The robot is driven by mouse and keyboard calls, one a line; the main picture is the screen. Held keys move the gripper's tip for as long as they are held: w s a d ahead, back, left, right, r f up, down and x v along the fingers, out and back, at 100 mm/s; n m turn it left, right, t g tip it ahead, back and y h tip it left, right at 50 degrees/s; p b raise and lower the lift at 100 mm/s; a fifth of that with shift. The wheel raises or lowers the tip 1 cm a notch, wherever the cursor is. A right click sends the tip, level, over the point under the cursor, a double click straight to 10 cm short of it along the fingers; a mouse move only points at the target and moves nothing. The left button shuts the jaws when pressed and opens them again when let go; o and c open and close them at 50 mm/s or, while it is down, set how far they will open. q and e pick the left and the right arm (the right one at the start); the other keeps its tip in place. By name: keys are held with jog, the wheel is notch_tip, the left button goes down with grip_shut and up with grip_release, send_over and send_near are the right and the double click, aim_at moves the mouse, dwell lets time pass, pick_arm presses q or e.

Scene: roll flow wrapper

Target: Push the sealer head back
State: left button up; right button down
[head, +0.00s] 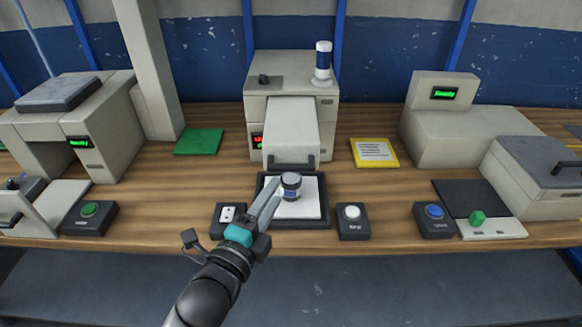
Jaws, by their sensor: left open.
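The sealer head is most likely the beige block (292,128) that projects forward from the middle machine (325,125), with a dark handle (290,164) across its front. My right gripper is not in view.
A black box with a white button (352,212) stands right of the plate, and another black box (228,214) stands left. A yellow-edged sheet (374,153) and a green mat (199,142) lie on the wooden bench. Other machines stand left (112,125) and right (455,135).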

aim_at(290, 170)
pick_arm(q)
jog(key=b+x, duration=0.1)
jog(key=x, duration=0.8)
jog(key=shift+w+d, duration=0.1)
jog(key=shift+w, duration=0.2)
jog(key=shift+c, duration=0.4)
grip_shut()
dwell(0.7)
